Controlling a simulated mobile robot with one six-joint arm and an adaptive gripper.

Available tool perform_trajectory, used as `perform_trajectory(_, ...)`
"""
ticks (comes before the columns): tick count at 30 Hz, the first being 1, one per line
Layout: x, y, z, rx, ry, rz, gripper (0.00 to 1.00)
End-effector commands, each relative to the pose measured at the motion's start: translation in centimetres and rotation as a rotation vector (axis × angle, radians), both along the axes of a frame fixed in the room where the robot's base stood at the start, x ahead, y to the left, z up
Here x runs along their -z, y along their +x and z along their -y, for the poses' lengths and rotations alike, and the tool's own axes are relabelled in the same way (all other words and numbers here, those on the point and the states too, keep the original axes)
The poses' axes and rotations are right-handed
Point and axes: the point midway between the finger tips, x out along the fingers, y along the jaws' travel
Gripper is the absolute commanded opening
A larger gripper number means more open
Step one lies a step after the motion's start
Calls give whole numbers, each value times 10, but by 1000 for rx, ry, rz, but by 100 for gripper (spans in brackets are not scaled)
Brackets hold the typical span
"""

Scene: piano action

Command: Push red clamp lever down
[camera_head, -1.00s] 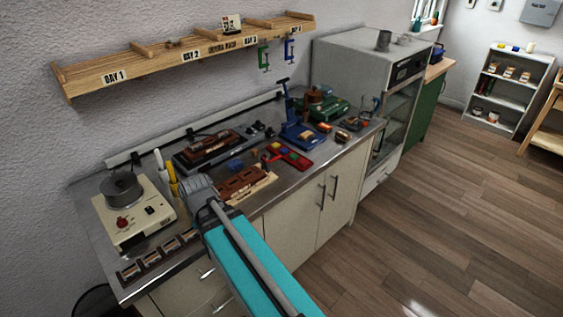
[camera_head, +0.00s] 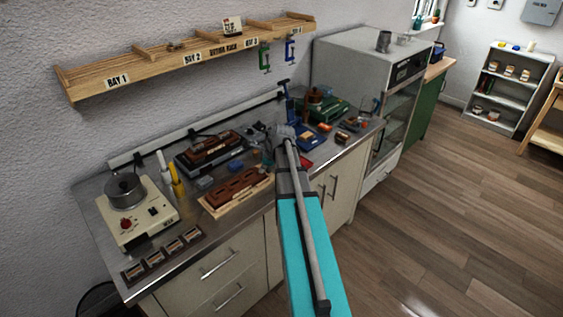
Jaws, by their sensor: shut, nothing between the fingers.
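My arm reaches over the metal counter, its wrist above the middle of the bench. My gripper (camera_head: 266,147) is small and partly hidden by the wrist; it points down at the bench, shut and empty. A dark fixture (camera_head: 212,150) with brown parts stands to the left of the gripper. I cannot tell whether the gripper touches anything.
A brown block on a wooden board (camera_head: 236,192) lies near the front edge. A hot plate with a pot (camera_head: 126,190) stands at the left. A blue press (camera_head: 304,134) and a green device (camera_head: 326,106) stand behind to the right. A wooden shelf (camera_head: 180,58) hangs above.

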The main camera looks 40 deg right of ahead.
Motion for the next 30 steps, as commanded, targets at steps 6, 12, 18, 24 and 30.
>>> perform_trajectory(6, -14, -1, 81, 406, 165, 25, 0)
perform_trajectory(12, -20, -7, 123, 631, 269, 42, 0)
perform_trajectory(18, -22, -10, 136, 702, 304, 48, 0)
perform_trajectory(24, -22, -11, 136, 702, 304, 48, 0)
perform_trajectory(30, -21, -10, 135, 702, 303, 47, 0)
